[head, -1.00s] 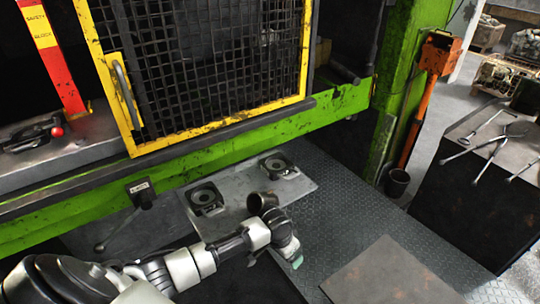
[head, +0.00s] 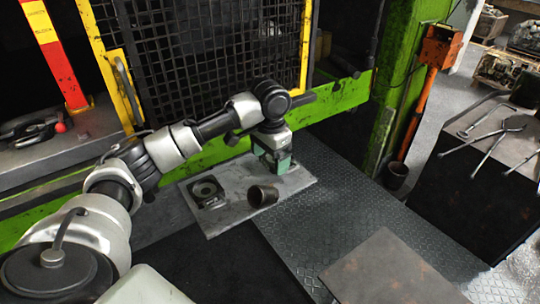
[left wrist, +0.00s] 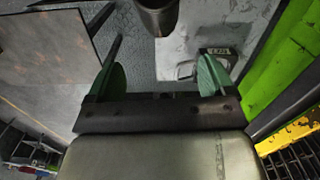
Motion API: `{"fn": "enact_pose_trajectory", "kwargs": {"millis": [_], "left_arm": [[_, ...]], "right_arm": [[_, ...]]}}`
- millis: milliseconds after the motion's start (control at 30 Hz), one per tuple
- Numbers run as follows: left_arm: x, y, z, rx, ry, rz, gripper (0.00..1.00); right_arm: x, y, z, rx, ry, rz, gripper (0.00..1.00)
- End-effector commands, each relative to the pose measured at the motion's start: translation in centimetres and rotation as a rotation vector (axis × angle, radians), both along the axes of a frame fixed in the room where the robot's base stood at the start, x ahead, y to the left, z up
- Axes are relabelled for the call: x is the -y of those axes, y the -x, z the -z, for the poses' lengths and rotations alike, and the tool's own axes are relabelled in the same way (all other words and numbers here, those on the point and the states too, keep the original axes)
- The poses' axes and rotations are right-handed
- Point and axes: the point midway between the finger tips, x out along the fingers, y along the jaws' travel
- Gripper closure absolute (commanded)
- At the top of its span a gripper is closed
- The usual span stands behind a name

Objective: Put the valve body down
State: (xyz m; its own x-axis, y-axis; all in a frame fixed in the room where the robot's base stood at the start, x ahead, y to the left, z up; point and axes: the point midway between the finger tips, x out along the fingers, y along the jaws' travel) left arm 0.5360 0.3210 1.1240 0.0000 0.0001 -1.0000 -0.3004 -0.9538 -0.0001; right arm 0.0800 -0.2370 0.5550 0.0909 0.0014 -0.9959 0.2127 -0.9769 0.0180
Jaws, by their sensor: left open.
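A dark brown, hollow metal cylinder, which I take for the valve body (head: 262,196), stands on a grey plate (head: 232,222) and looks slightly tilted in the head view. It also shows, cut off, at the top of the left wrist view (left wrist: 157,16). My left gripper (head: 280,166) is over the plate's far right part, behind and right of the cylinder and apart from it. Its green fingers (left wrist: 163,75) are spread with nothing held between them. My right gripper is not in view.
A second holder is mostly hidden by my gripper. The press guard (head: 210,65) and green beam (head: 335,97) rise behind. A tread-plate floor (head: 345,195) lies to the right.

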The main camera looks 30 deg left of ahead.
Motion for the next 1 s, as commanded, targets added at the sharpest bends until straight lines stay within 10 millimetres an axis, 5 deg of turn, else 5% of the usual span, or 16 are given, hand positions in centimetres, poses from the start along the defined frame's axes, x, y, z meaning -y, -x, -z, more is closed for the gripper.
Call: {"fn": "enact_pose_trajectory", "kwargs": {"millis": [467,1000], "left_arm": [[-0.1,0.0,0.9,-0.003,0.0,-0.003,0.17],[0.0,0.0,9.5,-0.002,0.0,-0.002,0.17]], "right_arm": [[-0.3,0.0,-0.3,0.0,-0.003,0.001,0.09],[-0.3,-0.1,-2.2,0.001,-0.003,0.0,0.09]]}}
